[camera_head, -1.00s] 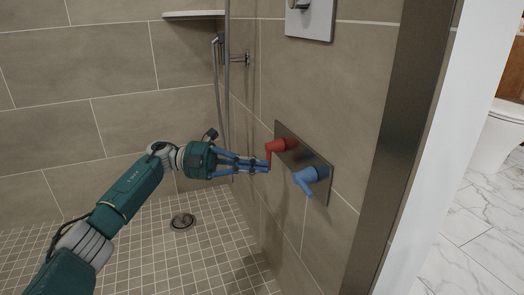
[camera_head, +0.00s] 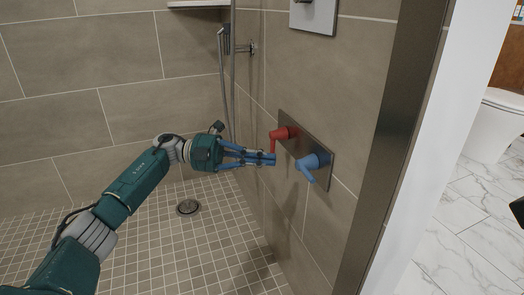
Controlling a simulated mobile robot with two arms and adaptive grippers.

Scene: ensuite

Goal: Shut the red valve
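The red valve (camera_head: 284,133) sits on a metal plate (camera_head: 324,150) on the tiled shower wall, and its lever points down. My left gripper (camera_head: 273,158) reaches in from the left. Its blue fingers converge and look shut, with their tips just below the end of the red lever. I cannot tell whether they touch the lever, and nothing shows held between them. My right gripper is not in view.
A metal control plate (camera_head: 314,14) is higher on the wall. A hand shower and hose (camera_head: 223,70) hang at the back corner. A drain (camera_head: 188,207) lies in the clear tiled floor. A dark metal frame (camera_head: 398,120) borders the shower at right, with a toilet (camera_head: 497,120) beyond.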

